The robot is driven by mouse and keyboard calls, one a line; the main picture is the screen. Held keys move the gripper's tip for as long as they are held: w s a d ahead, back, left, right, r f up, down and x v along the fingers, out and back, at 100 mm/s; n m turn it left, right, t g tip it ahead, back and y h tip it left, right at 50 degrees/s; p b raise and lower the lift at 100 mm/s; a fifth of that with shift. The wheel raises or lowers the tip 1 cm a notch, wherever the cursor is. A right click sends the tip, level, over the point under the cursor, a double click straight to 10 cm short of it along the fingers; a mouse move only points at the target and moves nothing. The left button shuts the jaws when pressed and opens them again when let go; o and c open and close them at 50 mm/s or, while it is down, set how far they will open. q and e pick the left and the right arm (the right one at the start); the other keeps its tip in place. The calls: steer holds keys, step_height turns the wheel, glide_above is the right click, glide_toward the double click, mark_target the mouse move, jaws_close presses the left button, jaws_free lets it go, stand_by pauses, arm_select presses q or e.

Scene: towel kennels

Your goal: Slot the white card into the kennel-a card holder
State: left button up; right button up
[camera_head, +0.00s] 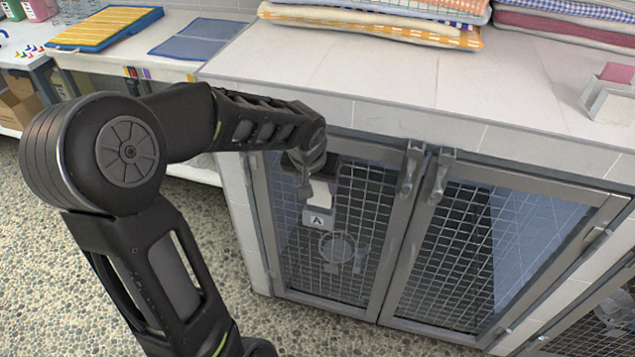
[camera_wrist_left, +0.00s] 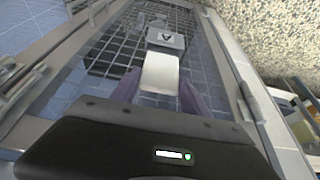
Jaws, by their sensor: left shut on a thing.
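The white card (camera_head: 321,192) is held upright in front of the left mesh door, just above the grey card holder (camera_head: 319,220) marked A. My left gripper (camera_head: 316,172) is shut on the card's upper end. In the left wrist view the card (camera_wrist_left: 160,73) sticks out between the fingers (camera_wrist_left: 158,95), pointing at the holder (camera_wrist_left: 166,40). The card's far edge meets or comes very close to the holder; I cannot tell whether it is inside. My right gripper is not in view.
The left kennel door (camera_head: 382,245) is closed, with latches (camera_head: 411,168) near the middle post. A round ring fitting (camera_head: 336,248) is below the holder. The tiled counter (camera_head: 330,75) overhangs the doors and carries folded towels (camera_head: 375,30). The pebbled floor (camera_head: 215,240) is clear.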

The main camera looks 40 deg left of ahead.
mark_target(318, 203)
arm_select(q)
steer(key=shift+f+b, duration=0.2)
steer(key=shift+b, duration=0.5)
stand_by(1.1)
steer(key=shift+f+b, duration=2.55)
steer(key=shift+f, duration=0.15)
stand_by(0.3)
steer(key=o, duration=1.4)
steer(key=p+v, duration=0.1)
steer(key=v, duration=0.6)
steer(key=shift+r, duration=0.15)
steer(key=shift+s+r, duration=0.15)
steer(key=shift+r, duration=0.1)
